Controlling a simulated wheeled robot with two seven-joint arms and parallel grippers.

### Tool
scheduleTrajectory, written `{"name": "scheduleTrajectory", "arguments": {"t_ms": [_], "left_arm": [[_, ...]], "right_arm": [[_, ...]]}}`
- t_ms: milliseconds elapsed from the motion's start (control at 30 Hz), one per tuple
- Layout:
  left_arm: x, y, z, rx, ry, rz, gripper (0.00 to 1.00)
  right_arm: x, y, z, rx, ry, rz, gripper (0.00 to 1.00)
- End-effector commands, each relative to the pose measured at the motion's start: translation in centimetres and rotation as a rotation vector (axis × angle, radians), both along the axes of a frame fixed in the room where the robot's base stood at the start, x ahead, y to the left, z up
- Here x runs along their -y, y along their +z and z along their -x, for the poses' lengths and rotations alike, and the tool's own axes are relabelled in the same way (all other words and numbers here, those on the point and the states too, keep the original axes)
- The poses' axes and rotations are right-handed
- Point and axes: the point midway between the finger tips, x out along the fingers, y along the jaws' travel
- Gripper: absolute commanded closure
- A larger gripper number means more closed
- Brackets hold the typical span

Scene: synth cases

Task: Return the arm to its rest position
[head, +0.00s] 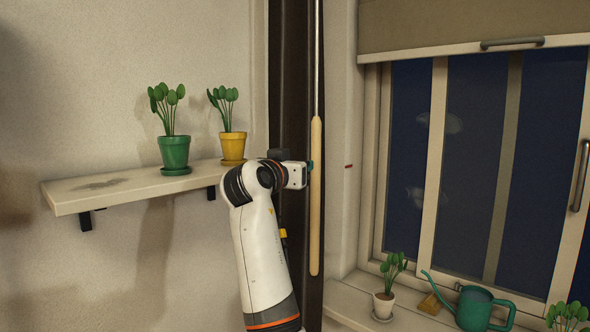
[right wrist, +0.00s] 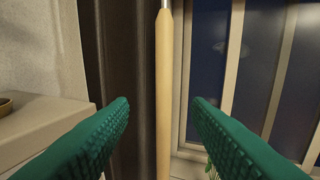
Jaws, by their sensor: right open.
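My right arm (head: 262,240) reaches up from the bottom of the head view, bent at the wrist. Its gripper (head: 309,172) is beside a hanging rod with a pale wooden handle (head: 316,215). In the right wrist view the two green ridged fingers of the gripper (right wrist: 161,103) are spread apart. The wooden handle (right wrist: 163,65) stands upright in the gap between them, touching neither finger; its depth relative to the fingertips is hard to tell. My left gripper is not in view.
A wall shelf (head: 120,188) at left holds a green pot (head: 174,152) and a yellow pot (head: 233,147) with plants. At right are a window with a blind (head: 470,25), a sill with a white pot (head: 383,304) and a teal watering can (head: 474,308).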

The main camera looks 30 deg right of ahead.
Motion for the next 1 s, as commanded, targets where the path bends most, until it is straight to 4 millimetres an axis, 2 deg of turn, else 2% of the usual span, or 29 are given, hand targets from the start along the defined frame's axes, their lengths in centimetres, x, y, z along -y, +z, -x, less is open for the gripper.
{"name": "scheduleTrajectory", "arguments": {"t_ms": [333,467,567,733,867,900,967,1000], "left_arm": [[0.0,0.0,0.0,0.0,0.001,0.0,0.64],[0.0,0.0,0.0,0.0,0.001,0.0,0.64],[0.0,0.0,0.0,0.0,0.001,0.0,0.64],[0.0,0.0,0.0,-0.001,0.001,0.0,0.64],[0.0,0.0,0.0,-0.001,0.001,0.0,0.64],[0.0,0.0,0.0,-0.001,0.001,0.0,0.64],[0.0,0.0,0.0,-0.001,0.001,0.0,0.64],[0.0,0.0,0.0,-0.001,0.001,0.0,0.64]], "right_arm": [[0.0,0.0,-0.1,-0.001,0.001,0.001,0.56],[-0.3,-2.3,-1.3,-0.042,0.026,0.014,0.56],[-1.0,-7.0,-3.4,-0.126,0.078,0.042,0.56],[-2.8,-19.1,-7.0,-0.316,0.213,0.086,0.56],[-4.0,-29.1,-7.8,-0.454,0.317,0.099,0.56],[-4.4,-32.1,-7.8,-0.495,0.35,0.101,0.56],[-5.0,-36.7,-7.4,-0.553,0.396,0.097,0.56],[-5.3,-39.7,-6.9,-0.592,0.426,0.094,0.56]]}}
